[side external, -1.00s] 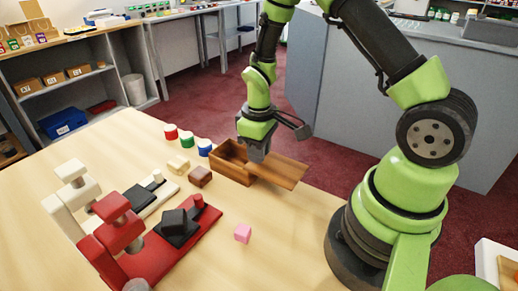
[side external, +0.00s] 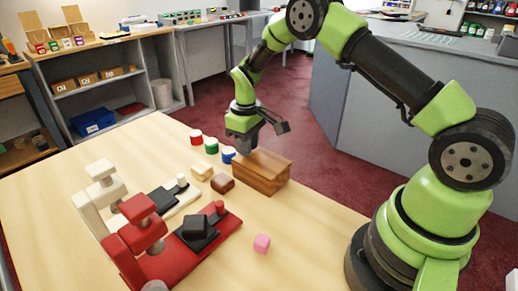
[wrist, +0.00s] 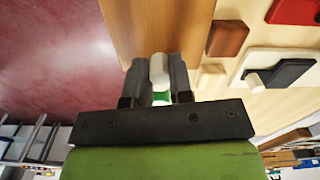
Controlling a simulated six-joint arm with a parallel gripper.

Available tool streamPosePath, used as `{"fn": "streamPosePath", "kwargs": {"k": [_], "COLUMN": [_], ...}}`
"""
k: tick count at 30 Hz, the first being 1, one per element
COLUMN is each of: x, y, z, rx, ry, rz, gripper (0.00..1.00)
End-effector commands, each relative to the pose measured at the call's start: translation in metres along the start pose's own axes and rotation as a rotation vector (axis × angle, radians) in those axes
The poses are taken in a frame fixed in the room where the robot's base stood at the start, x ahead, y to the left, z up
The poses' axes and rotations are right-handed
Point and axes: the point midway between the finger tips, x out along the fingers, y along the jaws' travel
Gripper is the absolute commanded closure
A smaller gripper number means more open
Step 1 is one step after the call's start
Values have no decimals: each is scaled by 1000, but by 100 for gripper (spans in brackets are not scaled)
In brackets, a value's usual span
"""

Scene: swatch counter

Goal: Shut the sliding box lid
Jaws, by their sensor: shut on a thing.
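The wooden box (side external: 256,181) stands on the table right of centre in the side view. Its lid (side external: 266,163) lies flat over the top, with no open gap visible; it also fills the upper middle of the wrist view (wrist: 150,25). My gripper (side external: 238,147) is at the far left end of the box. In the wrist view my gripper (wrist: 158,75) has its fingers close on both sides of a pale rounded piece (wrist: 158,70), which looks like a knob at the lid's end. The contact itself is partly hidden.
Red (side external: 195,137), green (side external: 211,146) and blue (side external: 228,155) pots with white parts stand close to my gripper. A beige block (side external: 202,172) and brown block (side external: 222,183) sit left of the box. A red press (side external: 160,250) and pink cube (side external: 262,243) are nearer.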

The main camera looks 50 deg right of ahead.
Motion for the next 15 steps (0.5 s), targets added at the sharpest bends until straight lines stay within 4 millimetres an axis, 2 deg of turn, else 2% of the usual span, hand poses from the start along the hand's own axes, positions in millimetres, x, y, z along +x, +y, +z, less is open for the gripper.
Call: {"fn": "streamPosePath", "kwargs": {"k": [13, 14, 15], "x": [0, 0, 0], "y": [2, 2, 2], "z": [-8, -8, -8], "rx": [-2, -2, -2], "ry": [9, 9, 8], "rz": [4, 4, 4], "gripper": [100, 72, 63]}}
